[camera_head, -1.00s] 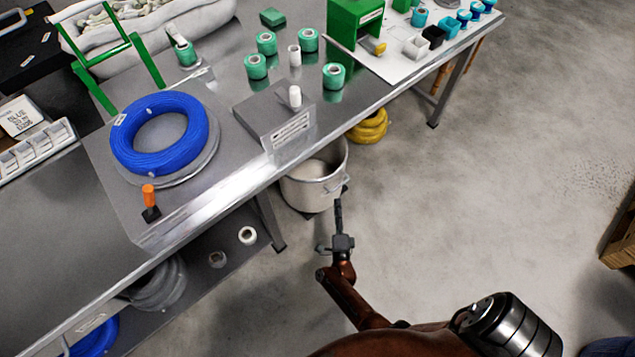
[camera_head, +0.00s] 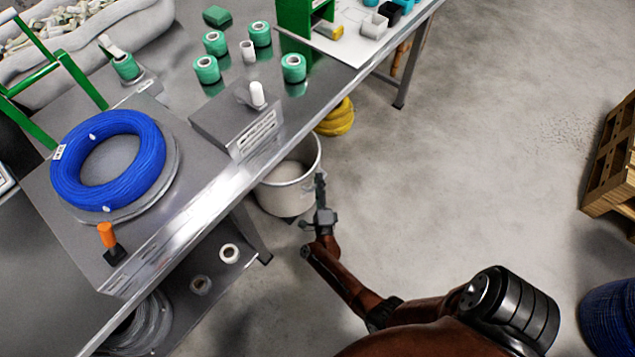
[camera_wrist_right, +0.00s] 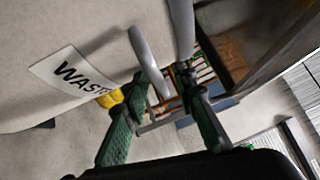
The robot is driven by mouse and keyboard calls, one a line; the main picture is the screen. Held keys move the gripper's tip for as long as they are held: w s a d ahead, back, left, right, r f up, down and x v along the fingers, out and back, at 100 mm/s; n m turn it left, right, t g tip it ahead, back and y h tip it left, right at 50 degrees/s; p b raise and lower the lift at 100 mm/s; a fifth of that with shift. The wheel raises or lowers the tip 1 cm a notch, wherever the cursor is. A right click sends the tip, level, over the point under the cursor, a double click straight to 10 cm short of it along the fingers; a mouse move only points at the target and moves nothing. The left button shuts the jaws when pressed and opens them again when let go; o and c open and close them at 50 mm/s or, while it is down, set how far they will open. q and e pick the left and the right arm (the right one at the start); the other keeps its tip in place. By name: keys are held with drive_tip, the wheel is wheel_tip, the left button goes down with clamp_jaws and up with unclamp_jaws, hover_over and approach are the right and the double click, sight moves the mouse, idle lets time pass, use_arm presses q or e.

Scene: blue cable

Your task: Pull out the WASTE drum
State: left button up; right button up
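The WASTE drum (camera_head: 280,200) is a pale grey open pot, standing on the floor partly under the table's front edge. Its WASTE label (camera_wrist_right: 78,78) shows on its wall in the right wrist view. A grey metal handle (camera_wrist_right: 147,60) sticks out from that wall. My right gripper (camera_head: 320,180) is at the drum's right side, by the handle. In the right wrist view its green fingers (camera_wrist_right: 160,85) are apart, with the handle's lower end near the tips; I cannot tell whether they touch it. My left gripper is not in view.
The metal table (camera_head: 215,180) overhangs the drum and carries a blue cable coil (camera_head: 65,165) and several green spools. Yellow coils (camera_head: 337,120) lie behind the drum. A wooden pallet (camera_head: 612,165) and a blue drum (camera_head: 610,315) stand at right. The floor between is clear.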

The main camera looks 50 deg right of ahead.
clamp_jaws()
idle(0.7)
